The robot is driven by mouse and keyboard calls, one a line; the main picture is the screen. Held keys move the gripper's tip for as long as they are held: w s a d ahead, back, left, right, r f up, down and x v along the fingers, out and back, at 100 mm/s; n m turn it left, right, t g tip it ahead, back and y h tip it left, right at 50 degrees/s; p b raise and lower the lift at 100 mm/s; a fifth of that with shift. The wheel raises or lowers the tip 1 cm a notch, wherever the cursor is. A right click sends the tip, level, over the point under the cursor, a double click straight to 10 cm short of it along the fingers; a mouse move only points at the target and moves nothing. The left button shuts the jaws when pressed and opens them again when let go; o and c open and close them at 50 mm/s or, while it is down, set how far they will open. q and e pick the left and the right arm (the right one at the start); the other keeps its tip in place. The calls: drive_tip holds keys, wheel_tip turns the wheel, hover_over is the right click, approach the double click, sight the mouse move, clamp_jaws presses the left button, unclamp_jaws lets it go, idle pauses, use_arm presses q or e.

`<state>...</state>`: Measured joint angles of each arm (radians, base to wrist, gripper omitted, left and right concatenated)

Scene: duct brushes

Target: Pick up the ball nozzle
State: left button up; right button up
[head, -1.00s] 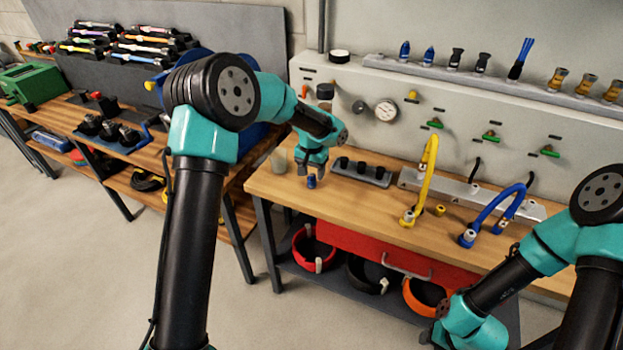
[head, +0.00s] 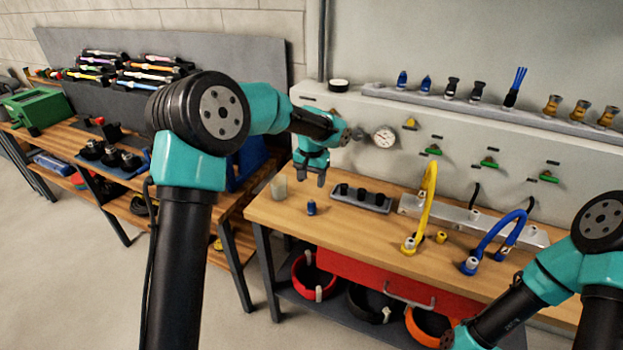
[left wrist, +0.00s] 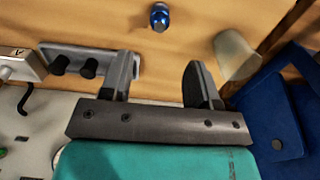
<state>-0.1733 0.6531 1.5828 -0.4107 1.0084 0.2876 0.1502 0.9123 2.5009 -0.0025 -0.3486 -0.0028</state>
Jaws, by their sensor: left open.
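A small blue nozzle (head: 311,207) with a dark blue body stands upright on the wooden bench near its left end. I take it for the ball nozzle. In the left wrist view the nozzle (left wrist: 159,17) shows a shiny, pale, rounded top and lies beyond the fingertips. My left gripper (head: 312,181) is open and empty, above the bench and apart from the nozzle. Its two spread fingers (left wrist: 162,65) show in the left wrist view with nothing between them. The fingers of my right gripper are out of view.
A pale cup (head: 279,186) stands left of the nozzle, and a grey holder (head: 361,198) with black pegs stands to its right. A yellow hose (head: 428,205) and a blue hose (head: 492,232) rise farther right. The bench front (head: 345,231) is clear near the nozzle.

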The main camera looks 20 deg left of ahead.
use_arm(q)
drive_tip(key=shift+o, duration=0.4)
drive_tip(key=shift+d+f+m, duration=0.3)
drive_tip(key=d+f+m+y, duration=0.2)
drive_tip(key=d+m+y, duration=0.4)
drive_tip(key=d+m, duration=0.2)
drive_tip(key=w+d+f+m+y, duration=0.1)
drive_tip(key=d+f+m+y, duration=0.1)
drive_tip(key=d+m+y, duration=0.5)
drive_tip(key=shift+d+m+y, duration=0.3)
drive_tip(key=shift+d+m, duration=0.1)
drive_tip(key=shift+d, duration=0.2)
